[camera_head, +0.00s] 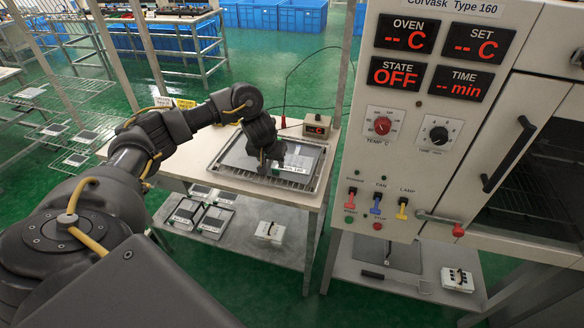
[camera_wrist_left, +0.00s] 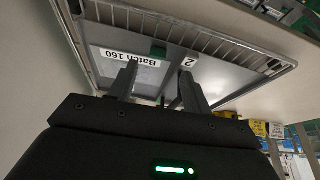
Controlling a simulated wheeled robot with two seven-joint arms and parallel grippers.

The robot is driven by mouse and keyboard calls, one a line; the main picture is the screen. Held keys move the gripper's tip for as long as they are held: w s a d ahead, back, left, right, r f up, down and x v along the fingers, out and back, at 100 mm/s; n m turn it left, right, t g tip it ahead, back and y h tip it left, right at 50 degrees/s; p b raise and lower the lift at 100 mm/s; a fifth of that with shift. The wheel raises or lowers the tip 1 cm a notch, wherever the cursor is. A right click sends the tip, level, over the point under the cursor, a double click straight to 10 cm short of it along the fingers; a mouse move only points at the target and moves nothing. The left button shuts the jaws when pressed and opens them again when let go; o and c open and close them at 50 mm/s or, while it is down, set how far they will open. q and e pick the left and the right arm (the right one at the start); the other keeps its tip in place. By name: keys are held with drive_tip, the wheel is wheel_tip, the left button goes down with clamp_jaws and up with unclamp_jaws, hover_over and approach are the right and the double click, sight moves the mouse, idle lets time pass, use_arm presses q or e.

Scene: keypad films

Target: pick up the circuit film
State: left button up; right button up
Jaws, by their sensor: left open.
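A grey sheet that looks like the circuit film (camera_wrist_left: 112,38) lies in a wire-edged tray (camera_wrist_left: 215,38) in the left wrist view. It bears a white label reading "Batch 160", and a label "2" sits farther right. A small dark green piece shows between the labels. In the head view the tray (camera_head: 232,166) lies on the bench, and the sheet is partly hidden by my left gripper (camera_head: 265,160). That gripper is over the tray, pointing down. In the left wrist view its two fingers (camera_wrist_left: 158,78) are apart, with nothing seen held between them. My right gripper is not in view.
The white bench (camera_head: 200,153) has a small red-display box (camera_head: 317,126) behind the tray. The oven's control panel (camera_head: 395,150) stands close on the right. Several framed sheets (camera_head: 200,217) and a white device (camera_head: 270,232) lie on the lower shelf.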

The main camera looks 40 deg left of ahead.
sight(275, 169)
use_arm(q)
drive_tip(key=b+x, duration=0.2)
drive_tip(key=x, duration=0.3)
drive_tip(key=shift+w+d, duration=0.1)
drive_tip(key=shift+d, duration=0.1)
drive_tip(key=shift+w+f, duration=0.1)
drive_tip(key=shift+f, duration=0.1)
drive_tip(key=shift+r, duration=0.1)
drive_tip(key=c, duration=1.1)
